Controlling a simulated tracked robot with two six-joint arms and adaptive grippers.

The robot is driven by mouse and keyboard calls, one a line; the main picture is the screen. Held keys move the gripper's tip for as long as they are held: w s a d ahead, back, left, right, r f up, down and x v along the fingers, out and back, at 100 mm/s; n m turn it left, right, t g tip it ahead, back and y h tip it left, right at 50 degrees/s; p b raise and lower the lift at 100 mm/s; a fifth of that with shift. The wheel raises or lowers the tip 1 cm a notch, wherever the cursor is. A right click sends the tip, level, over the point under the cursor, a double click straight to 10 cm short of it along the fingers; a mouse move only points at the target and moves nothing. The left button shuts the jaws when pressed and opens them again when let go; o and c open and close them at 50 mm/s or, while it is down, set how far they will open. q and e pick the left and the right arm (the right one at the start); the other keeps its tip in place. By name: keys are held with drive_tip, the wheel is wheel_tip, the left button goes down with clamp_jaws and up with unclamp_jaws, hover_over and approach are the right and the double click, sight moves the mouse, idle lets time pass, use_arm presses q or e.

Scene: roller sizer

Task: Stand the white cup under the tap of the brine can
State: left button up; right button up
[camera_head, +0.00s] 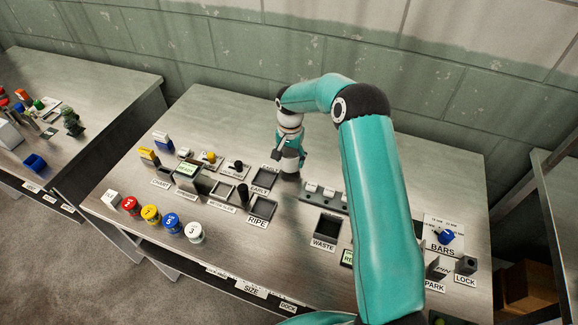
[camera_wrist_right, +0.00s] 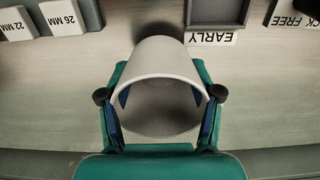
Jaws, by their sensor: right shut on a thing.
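The white cup (camera_wrist_right: 168,68) sits between the fingers of my right gripper (camera_wrist_right: 160,96) in the right wrist view, its open rim facing the camera. The right gripper is shut on it. In the head view my right gripper (camera_head: 290,165) points down at the back of the bench, just right of the EARLY tray; the cup cannot be made out there. I cannot pick out the brine can or its tap in either view; my right arm covers part of the bench. My left gripper is not in view.
The EARLY tray (camera_head: 266,178), RIPE tray (camera_head: 263,207) and WASTE tray (camera_head: 327,226) stand on the bench (camera_head: 205,110). The back left bench top is bare.

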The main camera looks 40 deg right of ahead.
drive_tip(key=shift+f, duration=1.2)
drive_tip(key=shift+f+b, duration=0.15)
drive_tip(key=shift+b, duration=0.2)
drive_tip(key=o, duration=1.1)
